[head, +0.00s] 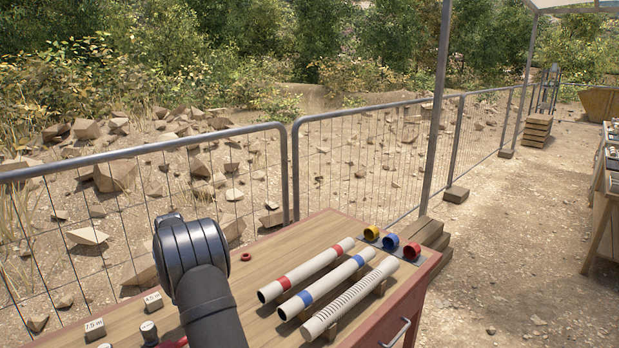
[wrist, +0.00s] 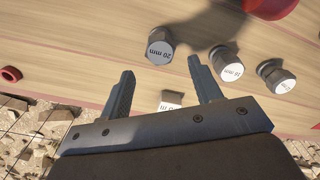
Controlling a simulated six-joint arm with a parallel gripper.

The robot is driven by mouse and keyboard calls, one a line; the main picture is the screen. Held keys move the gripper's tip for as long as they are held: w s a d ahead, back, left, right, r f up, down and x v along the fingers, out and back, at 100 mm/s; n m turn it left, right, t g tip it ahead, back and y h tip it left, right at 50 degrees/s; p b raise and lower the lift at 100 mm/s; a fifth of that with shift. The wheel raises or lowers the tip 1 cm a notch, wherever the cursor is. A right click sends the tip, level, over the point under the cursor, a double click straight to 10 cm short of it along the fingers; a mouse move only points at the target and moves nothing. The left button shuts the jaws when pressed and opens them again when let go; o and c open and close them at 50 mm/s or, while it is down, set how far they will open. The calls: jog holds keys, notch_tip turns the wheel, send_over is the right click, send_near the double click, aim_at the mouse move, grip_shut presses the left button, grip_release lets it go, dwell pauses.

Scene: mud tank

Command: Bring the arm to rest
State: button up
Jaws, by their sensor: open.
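My gripper (wrist: 160,66) shows in the wrist view with its two dark fingers apart and nothing held between them. It is above the wooden table, and a small white labelled block (wrist: 171,98) shows in the gap, partly covered by the gripper's body. In the head view my arm rises at the lower left over the table (head: 262,285); the fingers are hidden there. Dark hexagonal pieces with white labelled tops stand beyond the fingers: one marked 20 mm (wrist: 160,48), and two others (wrist: 226,62) (wrist: 276,76) to its right.
Three pale pipes, red-banded (head: 306,270), blue-banded (head: 325,287) and ridged (head: 350,298), lie on the table's right. Yellow (head: 371,233), blue (head: 390,241) and red (head: 411,250) rings sit beyond. A loose red ring (head: 246,257) lies near my arm. A mesh fence (head: 365,165) stands behind.

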notch_tip(320, 180, up, 3)
jog(key=shift+f, duration=0.1)
notch_tip(320, 180, down, 12)
jog(key=shift+f, duration=0.2)
jog(key=r, duration=0.5)
jog(key=shift+d, duration=0.35)
jog(key=d+r, duration=0.6)
jog(key=d, duration=0.4)
jog(key=s+a+f, duration=0.1)
jog(key=s+a, duration=1.3)
jog(key=a, duration=0.5)
jog(key=s+a+f, duration=0.1)
jog(key=s+a, duration=1.3)
jog(key=a, duration=0.4)
jog(key=shift+s+a+f, duration=0.3)
jog(key=shift+a, duration=0.05)
jog(key=shift+o, duration=0.2)
